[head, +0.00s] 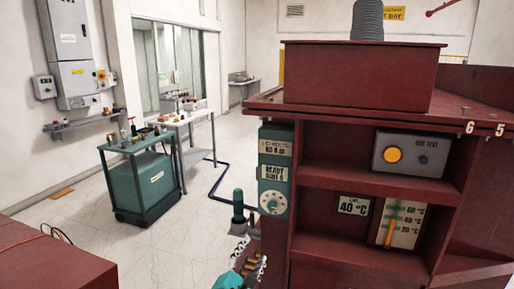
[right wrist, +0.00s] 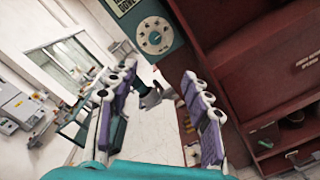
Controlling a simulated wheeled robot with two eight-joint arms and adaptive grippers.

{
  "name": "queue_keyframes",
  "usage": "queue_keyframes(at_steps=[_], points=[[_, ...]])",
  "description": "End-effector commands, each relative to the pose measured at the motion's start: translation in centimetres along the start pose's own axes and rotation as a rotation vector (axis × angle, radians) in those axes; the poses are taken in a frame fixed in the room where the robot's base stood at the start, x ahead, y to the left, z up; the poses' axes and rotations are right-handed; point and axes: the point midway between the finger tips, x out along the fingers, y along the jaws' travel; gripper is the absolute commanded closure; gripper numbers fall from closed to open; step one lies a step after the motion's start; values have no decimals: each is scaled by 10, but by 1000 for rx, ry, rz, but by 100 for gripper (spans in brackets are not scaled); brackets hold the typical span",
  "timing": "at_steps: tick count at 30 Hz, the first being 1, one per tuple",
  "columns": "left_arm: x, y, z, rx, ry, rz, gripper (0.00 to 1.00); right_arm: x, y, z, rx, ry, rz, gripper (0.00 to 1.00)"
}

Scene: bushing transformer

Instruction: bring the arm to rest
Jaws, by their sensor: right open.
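My right gripper (head: 250,259) is low in the middle of the head view, just left of the dark red transformer cabinet (head: 345,222). It also shows in the right wrist view (right wrist: 155,95), with its two purple-grey fingers spread wide apart and nothing held between them. A dark green post-like fitting (head: 238,206) stands beside the cabinet, just beyond the gripper. In the wrist view a dark green fitting (right wrist: 146,86) shows beyond the gap between the fingers; I cannot tell whether it touches them. My left gripper is not in view.
The teal panel with a round dial (head: 273,201) is on the cabinet's left side. A dark red block (head: 55,258) fills the lower left corner. A green cart (head: 140,180) and a white table (head: 197,155) stand farther back. The pale floor (head: 150,245) between is mostly clear.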

Motion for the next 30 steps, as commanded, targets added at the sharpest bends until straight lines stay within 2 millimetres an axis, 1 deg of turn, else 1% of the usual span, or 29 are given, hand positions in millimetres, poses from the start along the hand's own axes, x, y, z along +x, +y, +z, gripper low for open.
queue_keyframes(at_steps=[1, 8, 11, 14, 17, 20, 21, 23, 24, 25, 27, 30], points=[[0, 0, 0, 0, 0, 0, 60, 3, -7, 6, 22, 4, -22, 51], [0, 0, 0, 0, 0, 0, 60, 11, -40, 27, 152, 34, -135, 51], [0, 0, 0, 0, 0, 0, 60, 13, -61, 39, 234, 47, -202, 51], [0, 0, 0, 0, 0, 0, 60, 12, -86, 53, 341, 60, -287, 51], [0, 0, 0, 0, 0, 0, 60, 8, -116, 68, 475, 67, -386, 51], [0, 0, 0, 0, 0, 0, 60, -4, -151, 84, 649, 66, -507, 51], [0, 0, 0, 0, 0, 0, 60, -11, -166, 91, 736, 62, -564, 51], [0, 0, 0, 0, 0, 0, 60, -26, -191, 100, 894, 50, -659, 51], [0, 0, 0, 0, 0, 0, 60, -39, -208, 105, 1012, 37, -727, 51], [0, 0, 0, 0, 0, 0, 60, -49, -218, 107, 1104, 25, -778, 51], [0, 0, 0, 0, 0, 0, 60, -73, -239, 110, 1313, -6, -884, 51], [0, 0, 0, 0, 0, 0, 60, -102, -255, 109, 1575, -51, -1001, 51]])
